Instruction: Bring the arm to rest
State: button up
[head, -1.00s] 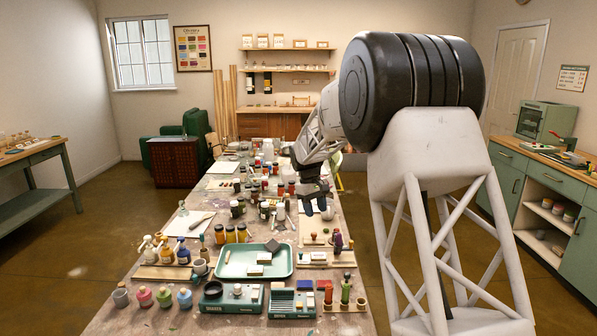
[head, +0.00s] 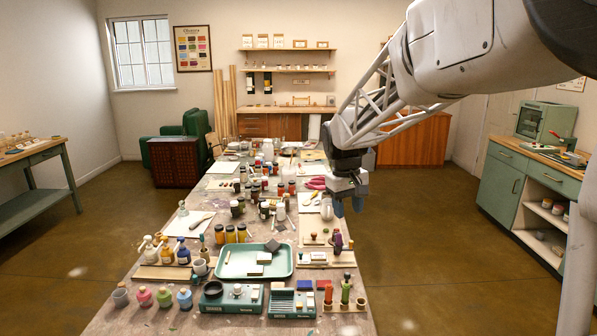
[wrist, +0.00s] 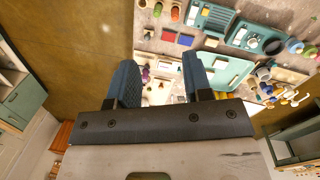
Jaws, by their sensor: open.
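My gripper (head: 348,206) hangs at the right edge of the long table (head: 105,318) in the head view, with its blue fingers pointing down. In the wrist view my gripper (wrist: 160,62) shows its two fingers apart, with nothing held between them. The table with its objects lies beyond the fingertips there, so the gripper appears above it. My arm reaches in from the upper right of the head view.
A green tray (head: 226,267) with a few blocks stands near the front of the table. Several jars (head: 236,234) and bottles (head: 166,249) crowd the middle and left. Open floor (head: 430,240) lies right of the table, before a green cabinet (head: 502,189).

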jog(key=s+d+r+m+t, duration=0.1)
jog(key=s+d, duration=0.1)
jog(key=s, duration=0.8)
jog(key=s+d+r+m, duration=0.1)
jog(key=s+d, duration=0.1)
jog(key=s, duration=0.8)
jog(key=s+d+f+m+t, duration=0.1)
jog(key=s+f, duration=0.2)
jog(key=s, duration=0.6)
jog(key=s+d+f+m+t+y, duration=0.1)
jog(key=s+f, duration=0.2)
jog(key=s, duration=0.6)
jog(key=shift+s, duration=0.35)
jog(key=shift+f, duration=0.1)
